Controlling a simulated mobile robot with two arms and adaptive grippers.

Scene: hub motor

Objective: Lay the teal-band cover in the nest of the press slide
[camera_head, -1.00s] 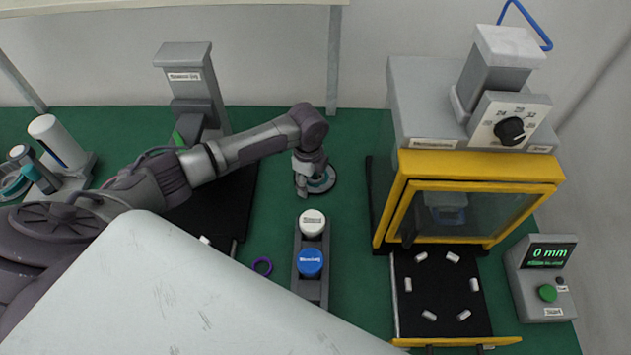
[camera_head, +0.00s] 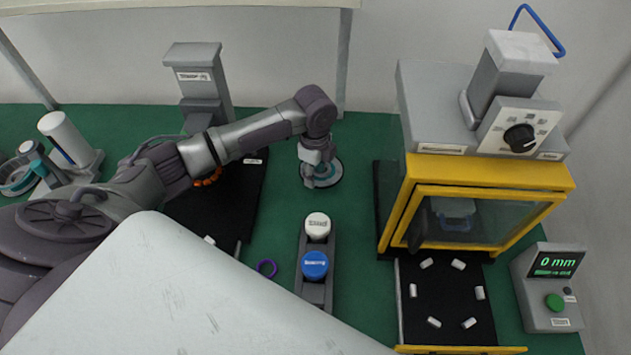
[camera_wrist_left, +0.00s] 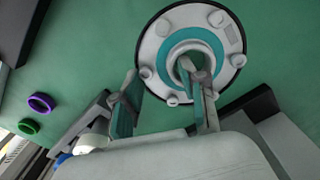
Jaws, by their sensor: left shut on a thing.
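The teal-band cover (camera_head: 333,176) is a round pale disc with a teal ring, a centre hole and several small studs. It is on the green bench left of the press; it also shows in the left wrist view (camera_wrist_left: 165,50). My left gripper (camera_head: 314,172) is at its left side and shut on it; in the wrist view one finger is at the centre hole, the other outside the rim. I cannot tell whether the cover is off the bench. The press slide (camera_head: 446,322) is pulled out, with a ring of several white pegs forming the nest. My right gripper is not in view.
The yellow-framed press (camera_head: 488,190) stands behind the slide. A grey holder with a white cap (camera_head: 318,226) and a blue cap (camera_head: 315,264) stands between cover and slide. A control box (camera_head: 547,290) reads 0 mm.

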